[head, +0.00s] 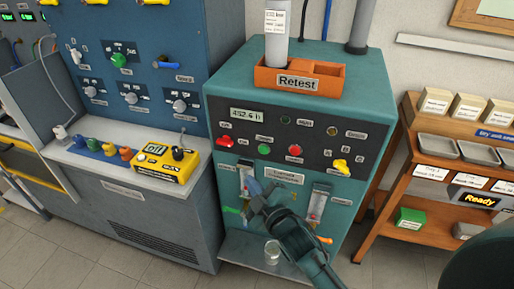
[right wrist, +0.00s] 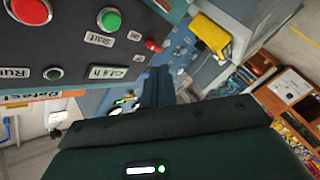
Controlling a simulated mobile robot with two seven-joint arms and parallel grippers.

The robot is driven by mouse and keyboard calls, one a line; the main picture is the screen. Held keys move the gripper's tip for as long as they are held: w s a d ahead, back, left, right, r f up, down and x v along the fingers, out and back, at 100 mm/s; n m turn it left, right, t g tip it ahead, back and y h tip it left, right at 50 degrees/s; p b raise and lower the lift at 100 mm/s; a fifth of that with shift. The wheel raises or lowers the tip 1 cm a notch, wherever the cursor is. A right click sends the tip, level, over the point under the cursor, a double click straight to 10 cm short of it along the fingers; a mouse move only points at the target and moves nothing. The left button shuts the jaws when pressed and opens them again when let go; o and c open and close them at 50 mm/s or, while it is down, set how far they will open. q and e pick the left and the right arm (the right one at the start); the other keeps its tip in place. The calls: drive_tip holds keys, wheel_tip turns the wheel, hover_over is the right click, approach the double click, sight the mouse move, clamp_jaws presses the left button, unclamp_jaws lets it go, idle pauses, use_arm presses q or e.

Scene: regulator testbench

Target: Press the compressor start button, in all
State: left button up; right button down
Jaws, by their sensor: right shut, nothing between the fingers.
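The compressor is the teal cabinet (head: 370,110) in the middle of the head view, with a dark control panel. Its green button (head: 264,150) sits left of a red button (head: 295,150). In the right wrist view the green button (right wrist: 109,18) has a "Start" label (right wrist: 98,38) beside it, and the red button (right wrist: 30,10) is at the top left. My right gripper (head: 254,187) is shut and empty, in front of the cabinet's lower front, below the green button and apart from it. My left gripper is not in view.
An orange "Retest" tray (head: 262,77) with a white cylinder (head: 277,40) stands on the cabinet. Flow gauges (head: 318,203) are near my right gripper. A blue test bench (head: 165,50) with a yellow meter (head: 165,163) is at left, and an orange shelf (head: 400,205) at right.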

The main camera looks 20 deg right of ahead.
sight(264, 150)
use_arm(q)
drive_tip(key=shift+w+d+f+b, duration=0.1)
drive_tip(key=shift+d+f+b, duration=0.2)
drive_tip(key=shift+b, duration=0.7)
use_arm(e)
drive_tip(key=w+d, duration=0.5)
drive_tip(key=w, duration=0.2)
drive_tip(key=shift+w, duration=0.1)
idle(0.4)
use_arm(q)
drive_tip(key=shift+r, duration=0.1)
use_arm(e)
drive_tip(key=shift+w, duration=0.1)
idle(0.8)
drive_tip(key=shift+w+d, duration=0.2)
drive_tip(key=shift+w, duration=0.05)
